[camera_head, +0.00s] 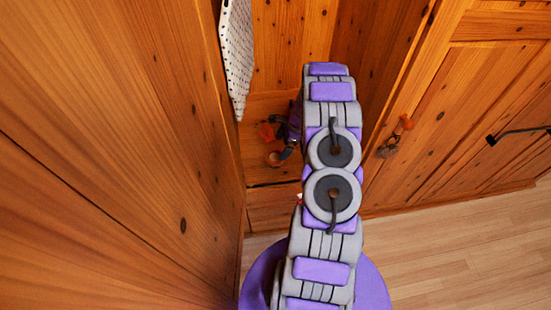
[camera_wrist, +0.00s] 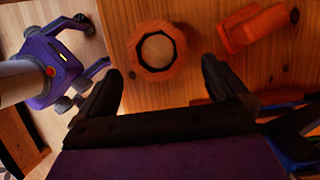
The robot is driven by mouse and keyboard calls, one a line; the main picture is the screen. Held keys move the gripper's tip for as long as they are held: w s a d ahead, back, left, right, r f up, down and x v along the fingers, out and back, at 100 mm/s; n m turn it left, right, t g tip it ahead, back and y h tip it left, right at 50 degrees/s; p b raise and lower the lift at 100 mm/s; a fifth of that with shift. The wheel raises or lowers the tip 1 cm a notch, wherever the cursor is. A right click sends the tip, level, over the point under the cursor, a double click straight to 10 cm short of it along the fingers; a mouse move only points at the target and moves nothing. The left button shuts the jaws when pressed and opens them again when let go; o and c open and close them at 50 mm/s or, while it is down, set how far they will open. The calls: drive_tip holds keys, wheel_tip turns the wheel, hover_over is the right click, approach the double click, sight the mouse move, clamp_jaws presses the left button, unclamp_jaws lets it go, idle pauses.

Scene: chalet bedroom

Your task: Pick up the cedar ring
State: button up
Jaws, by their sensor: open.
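The cedar ring (camera_wrist: 134,68) is an orange-brown, many-sided wooden ring lying flat on a wooden shelf (camera_wrist: 190,85), with the shelf showing through its hole. In the wrist view it lies ahead of and between my gripper's (camera_wrist: 168,78) two dark fingers, which are apart and empty, not touching it. My arm hides much of the gripper there.
An orange wooden piece (camera_wrist: 253,27) lies on the shelf right of the ring in the wrist view. Wooden panels flank the shelf closely. A white dotted cloth (camera_head: 237,60) hangs above left. Bare floor (camera_head: 455,235) lies right of my body.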

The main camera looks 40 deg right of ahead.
sight(274, 157)
drive_tip(key=shift+a+f, duration=0.3)
drive_tip(key=shift+a, duration=0.1)
drive_tip(key=x, duration=0.1)
drive_tip(key=b+x, duration=0.2)
drive_tip(key=x, duration=0.1)
drive_tip(key=shift+s+d+f, duration=0.1)
drive_tip(key=shift+d+f, duration=0.05)
drive_tip(key=shift+d, duration=0.15)
drive_tip(key=shift+a+f, duration=0.2)
drive_tip(key=shift+f, duration=0.2)
drive_tip(key=shift+a, duration=0.1)
drive_tip(key=shift+r, duration=0.1)
drive_tip(key=shift+a, duration=0.1)
drive_tip(key=shift+c, duration=0.8)
drive_tip(key=c, duration=0.6)
